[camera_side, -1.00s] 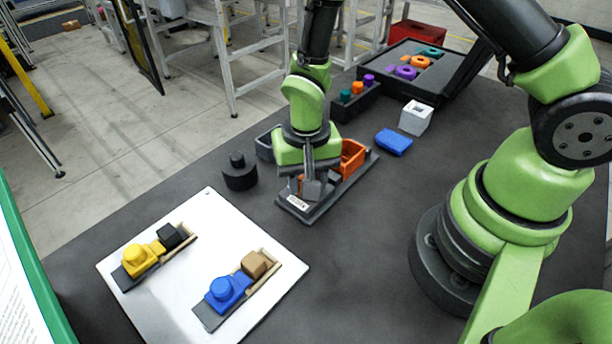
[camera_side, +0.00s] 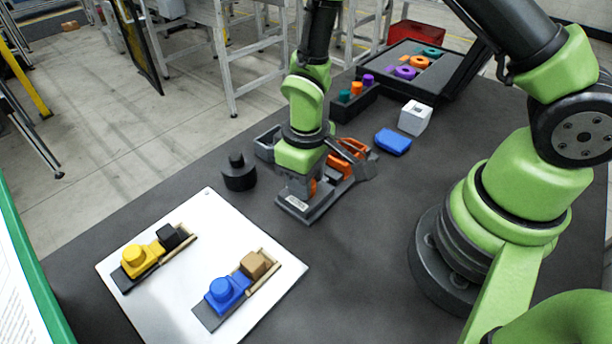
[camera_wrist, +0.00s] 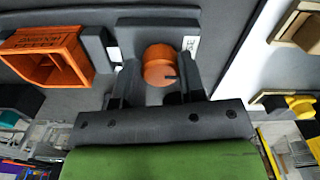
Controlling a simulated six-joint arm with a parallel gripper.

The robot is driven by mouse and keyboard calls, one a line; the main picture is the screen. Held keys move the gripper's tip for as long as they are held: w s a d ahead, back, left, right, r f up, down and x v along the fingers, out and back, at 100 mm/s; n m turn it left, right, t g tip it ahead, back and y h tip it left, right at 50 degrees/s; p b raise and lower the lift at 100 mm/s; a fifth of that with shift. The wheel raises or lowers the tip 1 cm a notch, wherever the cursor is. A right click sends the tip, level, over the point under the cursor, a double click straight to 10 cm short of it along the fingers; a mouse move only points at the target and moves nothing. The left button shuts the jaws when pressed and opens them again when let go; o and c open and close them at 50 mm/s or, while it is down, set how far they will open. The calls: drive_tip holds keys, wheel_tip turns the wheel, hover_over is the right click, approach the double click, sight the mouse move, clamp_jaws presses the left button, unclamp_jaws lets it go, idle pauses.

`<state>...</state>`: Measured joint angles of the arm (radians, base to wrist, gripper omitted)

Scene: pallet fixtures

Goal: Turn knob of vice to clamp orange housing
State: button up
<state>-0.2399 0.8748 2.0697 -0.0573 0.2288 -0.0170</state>
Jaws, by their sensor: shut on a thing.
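The orange housing (camera_wrist: 48,55) is an open box with lettering, seated beside a dark vice jaw (camera_wrist: 97,48) in the wrist view. In the side view the housing (camera_side: 352,147) is partly hidden behind my gripper. The grey vice (camera_side: 297,207) lies on the dark table with a white label on its near end. My gripper (camera_wrist: 158,82) is shut on the round orange knob (camera_wrist: 158,63), one finger on each side. In the side view my gripper (camera_side: 303,187) points down over the vice and hides most of the knob. Whether the jaw touches the housing is unclear.
A white board (camera_side: 170,300) with yellow and blue assemblies lies front left. A black stepped cylinder (camera_side: 239,175) stands left of the vice. A blue block (camera_side: 393,142) and a white block (camera_side: 415,117) lie to the right. An open black case (camera_side: 440,75) is behind.

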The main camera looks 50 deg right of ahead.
drive_tip(key=shift+n, duration=0.5)
drive_tip(key=o, duration=0.9)
drive_tip(key=shift+o, duration=0.2)
drive_tip(key=shift+r, duration=0.1)
wheel_tip(320, 180, up, 10)
drive_tip(key=s+d+r+m+t+y, duration=0.1)
drive_tip(key=s+d+r+m+t, duration=0.1)
drive_tip(key=s+r, duration=0.4)
drive_tip(key=s+d+r+m+t+y, duration=0.1)
drive_tip(key=s+r+m+t, duration=0.4)
drive_tip(key=r, duration=0.6)
drive_tip(key=shift+s+d, duration=0.45)
drive_tip(key=shift+s, duration=0.35)
